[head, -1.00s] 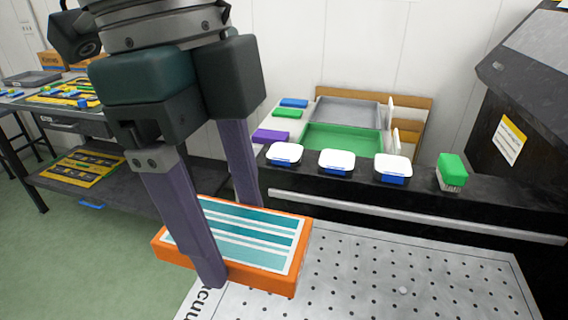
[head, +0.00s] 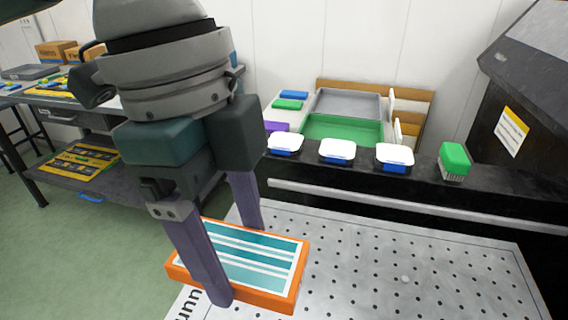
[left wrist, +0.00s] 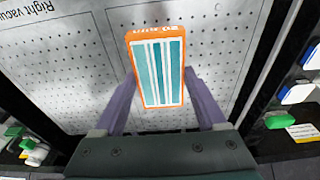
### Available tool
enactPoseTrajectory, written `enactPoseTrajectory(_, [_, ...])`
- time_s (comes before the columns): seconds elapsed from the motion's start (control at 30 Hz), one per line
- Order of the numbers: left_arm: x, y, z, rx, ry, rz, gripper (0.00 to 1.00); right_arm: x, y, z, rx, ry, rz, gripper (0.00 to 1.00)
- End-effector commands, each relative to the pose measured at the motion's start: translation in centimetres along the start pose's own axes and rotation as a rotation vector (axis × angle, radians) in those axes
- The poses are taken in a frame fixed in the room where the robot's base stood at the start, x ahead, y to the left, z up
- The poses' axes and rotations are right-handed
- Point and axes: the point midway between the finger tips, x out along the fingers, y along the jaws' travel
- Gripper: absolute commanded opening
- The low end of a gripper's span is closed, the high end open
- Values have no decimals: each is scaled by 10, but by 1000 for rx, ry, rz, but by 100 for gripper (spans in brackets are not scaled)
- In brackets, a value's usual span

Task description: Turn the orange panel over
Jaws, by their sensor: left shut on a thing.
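The orange panel (head: 290,299) has an orange frame and a face with teal and white stripes turned up. It lies roughly level over the left front part of the perforated plate, low or resting; I cannot tell if it touches. My left gripper (head: 238,264) reaches down from above and is shut on the panel, with one purple finger at its near side and one at its far side. In the left wrist view the panel (left wrist: 160,75) shows between the two fingers (left wrist: 158,88). My right gripper is in neither view.
The perforated metal plate (head: 400,260) is clear to the right. Behind it, a black ledge (head: 320,172) carries several white-and-blue pads (head: 338,151) and a green brush (head: 455,160). Grey and green trays (head: 345,128) stand beyond. A dark machine (head: 520,100) rises at right.

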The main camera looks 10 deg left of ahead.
Motion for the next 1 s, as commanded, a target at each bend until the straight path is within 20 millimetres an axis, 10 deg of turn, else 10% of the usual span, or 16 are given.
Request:
enactPoseTrajectory(0.17, [0, 0, 0, 0, 0, 0, 10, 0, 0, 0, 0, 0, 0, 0])
enactPoseTrajectory(0.2, [0, 0, 0, 0, 0, 0, 75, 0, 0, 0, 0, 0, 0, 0])
enactPoseTrajectory(0.4, [0, 0, 0, 0, 0, 0, 97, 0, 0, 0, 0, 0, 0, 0])
enactPoseTrajectory(0.73, [-5, -1, 0, 0, 0, -2, 100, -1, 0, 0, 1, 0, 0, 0])
enactPoseTrajectory(1.0, [-54, -1, 0, 1, 0, -6, 100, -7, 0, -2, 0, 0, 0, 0])
